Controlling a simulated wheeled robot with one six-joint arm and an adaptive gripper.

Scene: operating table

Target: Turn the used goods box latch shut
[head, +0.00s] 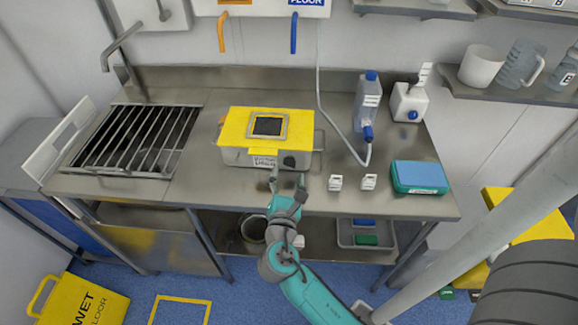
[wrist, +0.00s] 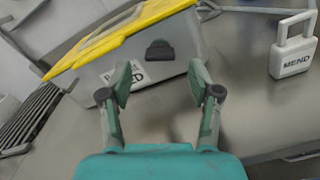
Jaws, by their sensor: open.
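The used goods box (head: 232,158) is a grey box with a yellow lid (head: 236,125), standing on the steel counter in the head view. In the wrist view its grey front wall (wrist: 180,67) faces me, with a dark latch (wrist: 160,51) just under the lid's edge and a white label (wrist: 125,79) partly hidden by a finger. My gripper (wrist: 158,80) is open and empty, its two fingers apart in front of the box, below the latch. In the head view my gripper (head: 287,183) is at the counter's front edge, and the latch cannot be made out.
Two small white tags (head: 336,183) (head: 369,181) stand right of my gripper; one padlock-shaped piece marked MEND (wrist: 294,58) shows in the wrist view. A blue-topped teal box (head: 420,178) and bottle (head: 368,100) are farther right. A sink grate (head: 135,140) lies left.

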